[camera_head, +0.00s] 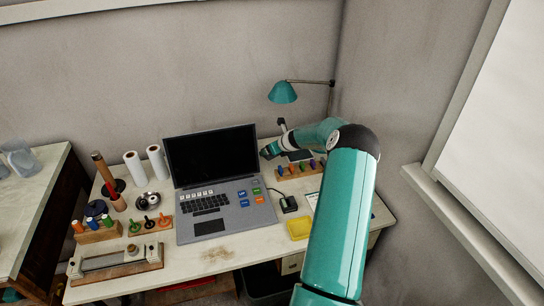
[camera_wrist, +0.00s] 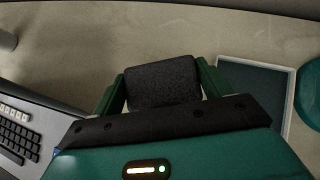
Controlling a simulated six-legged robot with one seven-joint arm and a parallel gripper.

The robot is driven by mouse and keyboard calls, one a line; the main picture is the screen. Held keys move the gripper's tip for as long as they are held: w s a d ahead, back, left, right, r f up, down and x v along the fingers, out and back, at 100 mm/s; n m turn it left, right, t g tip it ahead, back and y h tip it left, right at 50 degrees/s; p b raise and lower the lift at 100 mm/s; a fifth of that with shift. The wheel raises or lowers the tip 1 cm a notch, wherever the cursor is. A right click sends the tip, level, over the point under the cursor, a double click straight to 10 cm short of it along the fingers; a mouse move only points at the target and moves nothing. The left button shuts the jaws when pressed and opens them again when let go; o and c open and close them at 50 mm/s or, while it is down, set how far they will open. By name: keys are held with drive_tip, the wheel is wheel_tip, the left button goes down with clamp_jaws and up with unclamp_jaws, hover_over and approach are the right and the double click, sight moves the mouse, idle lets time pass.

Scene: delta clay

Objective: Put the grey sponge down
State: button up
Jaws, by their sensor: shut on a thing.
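My gripper (camera_head: 270,151) is over the back of the desk, between the laptop and the lamp. In the wrist view my gripper (camera_wrist: 161,88) is shut on the dark grey sponge (camera_wrist: 162,80), with a green finger on either side of it. The bare tabletop (camera_wrist: 130,35) shows beyond the sponge. I cannot tell whether the sponge touches the desk. In the head view the sponge is too small to make out at the gripper.
The open laptop (camera_head: 212,155) stands left of my gripper. A framed dark tray or pad (camera_wrist: 258,85) lies to its right. A teal lamp (camera_head: 283,92) rises behind. A rack of coloured pegs (camera_head: 302,168), a small black device (camera_head: 289,204) and a yellow tray (camera_head: 299,229) lie nearer the front.

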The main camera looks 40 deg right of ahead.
drive_tip(key=shift+w+f, duration=0.15)
drive_tip(key=shift+f, duration=0.9)
drive_tip(key=shift+w+f, duration=0.1)
drive_tip(key=shift+f, duration=0.9)
drive_tip(key=shift+f, duration=0.1)
drive_tip(key=o, duration=1.1)
drive_tip(key=shift+c, duration=0.2)
